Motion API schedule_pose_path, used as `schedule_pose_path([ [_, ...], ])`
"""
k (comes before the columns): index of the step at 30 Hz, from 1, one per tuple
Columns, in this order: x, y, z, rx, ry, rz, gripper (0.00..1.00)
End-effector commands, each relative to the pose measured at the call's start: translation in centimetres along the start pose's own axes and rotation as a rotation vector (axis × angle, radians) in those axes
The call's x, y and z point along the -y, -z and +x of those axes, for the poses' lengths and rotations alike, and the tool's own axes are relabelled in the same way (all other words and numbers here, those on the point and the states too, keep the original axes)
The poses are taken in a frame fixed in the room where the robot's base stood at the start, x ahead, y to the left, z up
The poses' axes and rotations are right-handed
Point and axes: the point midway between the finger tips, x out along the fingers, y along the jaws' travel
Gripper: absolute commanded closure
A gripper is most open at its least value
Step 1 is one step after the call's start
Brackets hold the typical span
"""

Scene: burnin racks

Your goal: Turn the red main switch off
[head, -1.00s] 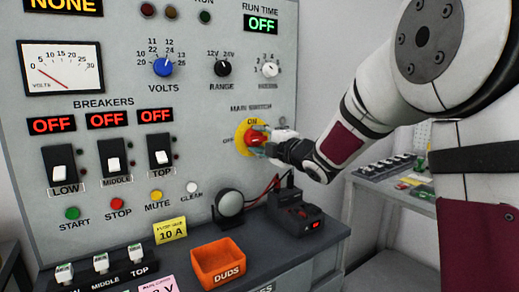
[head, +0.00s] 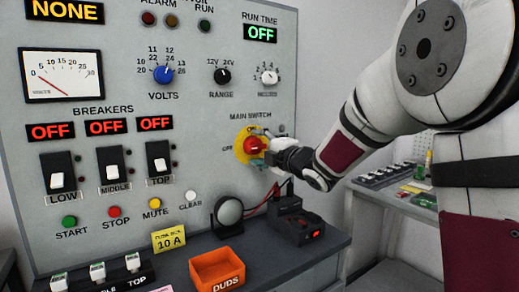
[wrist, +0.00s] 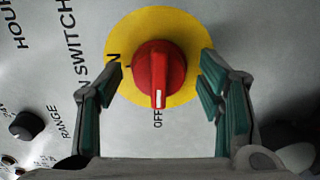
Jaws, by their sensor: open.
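The red main switch (head: 256,145) is a knob on a round yellow plate (wrist: 192,30) on the grey panel. In the wrist view the red knob (wrist: 158,68) fills the middle, and its white mark points at the OFF label (wrist: 158,118). Part of the ON label is hidden behind a finger. My gripper (head: 275,148) is in front of the switch. Its two fingers are open, one on each side of the knob, with visible gaps and nothing held.
The panel carries the RANGE knob (head: 223,76), the HOURS knob (head: 268,77) and several breakers with OFF displays.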

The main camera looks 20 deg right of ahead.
Motion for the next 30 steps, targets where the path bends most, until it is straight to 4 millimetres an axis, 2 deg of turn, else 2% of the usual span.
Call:
schedule_pose_path([
  [5, -0.1, -0.1, -1.3, 0.002, -0.002, 0.0, 0.39],
  [15, -0.1, -0.1, -8.0, 0.003, -0.001, -0.001, 0.39],
  [21, 0.0, -0.1, -10.9, 0.002, 0.0, 0.0, 0.39],
  [30, 0.1, 0.0, -12.0, 0.0, 0.001, 0.0, 0.39],
])
